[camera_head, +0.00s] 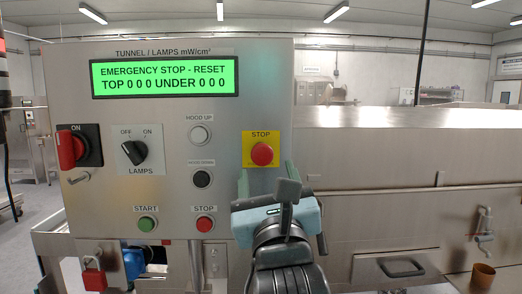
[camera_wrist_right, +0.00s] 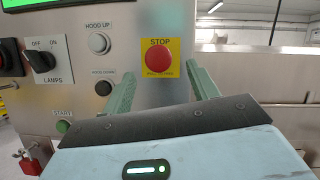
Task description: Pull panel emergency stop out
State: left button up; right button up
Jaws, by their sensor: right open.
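The emergency stop is a red mushroom button (camera_head: 262,154) on a yellow plate (camera_head: 261,137) marked STOP, at the right of the steel control panel (camera_head: 230,100). The button also shows in the right wrist view (camera_wrist_right: 159,60). My right gripper (camera_head: 264,182) is in front of the panel, just below the button in the head view. In the right wrist view its two fingers (camera_wrist_right: 160,86) are spread wide, one on each side of the button, with nothing between them touching it. The green display (camera_head: 165,77) reads "EMERGENCY STOP - RESET". My left gripper is not in view.
The panel also carries a red ON switch (camera_head: 72,148), a LAMPS knob (camera_head: 135,151), a white HOOD UP button (camera_head: 199,134), a black button (camera_head: 202,179), a green START button (camera_head: 147,224) and a small red STOP button (camera_head: 204,224). The steel tunnel (camera_head: 400,155) extends right.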

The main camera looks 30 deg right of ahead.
aim_at(263, 156)
jog(key=shift+a+r, duration=0.15)
jog(key=shift+x, duration=3.9)
jog(key=shift+c, duration=0.5)
